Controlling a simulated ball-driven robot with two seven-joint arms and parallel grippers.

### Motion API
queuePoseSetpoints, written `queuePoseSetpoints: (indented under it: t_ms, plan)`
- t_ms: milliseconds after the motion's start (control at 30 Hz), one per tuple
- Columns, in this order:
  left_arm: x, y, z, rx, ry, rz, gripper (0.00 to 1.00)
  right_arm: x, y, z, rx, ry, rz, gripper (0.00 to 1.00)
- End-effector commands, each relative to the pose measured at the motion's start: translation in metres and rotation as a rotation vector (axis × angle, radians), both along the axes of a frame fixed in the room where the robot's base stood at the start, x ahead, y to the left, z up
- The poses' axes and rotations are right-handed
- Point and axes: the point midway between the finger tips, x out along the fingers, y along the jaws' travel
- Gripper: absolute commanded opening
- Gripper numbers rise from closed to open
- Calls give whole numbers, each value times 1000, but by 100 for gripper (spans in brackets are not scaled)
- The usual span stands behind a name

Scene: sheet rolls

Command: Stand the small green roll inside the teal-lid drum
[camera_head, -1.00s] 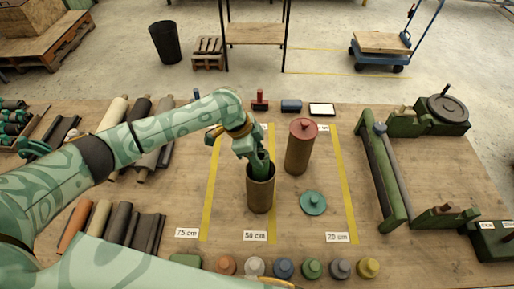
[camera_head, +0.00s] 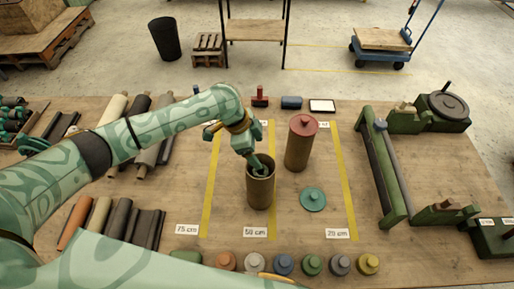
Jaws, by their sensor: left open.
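The open brown drum (camera_head: 261,192) stands upright in the middle of the table. The teal lid (camera_head: 313,200) lies flat on the table to its right. My left gripper (camera_head: 258,168) points down into the drum's mouth, its fingertips at or just inside the rim. It is open. The small green roll cannot be made out clearly; the drum's inside is dark and partly hidden by the gripper.
A taller brown drum with a red lid (camera_head: 301,147) stands close behind to the right. Several coloured knobbed lids line the front edge, with a blue one (camera_head: 284,266) among them. Rolls (camera_head: 122,222) lie at left. A green rail frame (camera_head: 383,180) stands at right.

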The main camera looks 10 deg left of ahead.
Motion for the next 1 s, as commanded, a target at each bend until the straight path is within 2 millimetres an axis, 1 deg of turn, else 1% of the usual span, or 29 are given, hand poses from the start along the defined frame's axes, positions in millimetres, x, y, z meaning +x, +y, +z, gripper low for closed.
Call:
queuePoseSetpoints:
  t_ms: [167, 300, 400, 533, 600, 700, 800, 1000]
  plan:
    - [-1, 16, 39, 1, -6, 0, 77, 0, 1, 5, 1, -1, 0, 36]
    - [-5, 31, 75, 3, -8, 1, 77, 0, 1, 7, 1, -1, 0, 36]
    - [-7, 40, 99, 2, -7, 1, 77, 0, 1, 8, 1, -1, 0, 36]
    - [-9, 50, 123, 1, -6, 1, 77, 0, 1, 9, 1, -1, 0, 36]
    - [-10, 53, 132, 0, -5, 1, 77, 0, 1, 9, 1, -1, 0, 36]
    - [-11, 56, 140, 0, -3, 0, 77, 1, 1, 10, 1, -1, 0, 36]
    - [-11, 57, 143, 0, -3, 1, 77, 1, 1, 10, 1, -1, 0, 36]
    - [-11, 58, 143, -1, -2, 1, 77, 1, 1, 10, 1, -1, 0, 36]
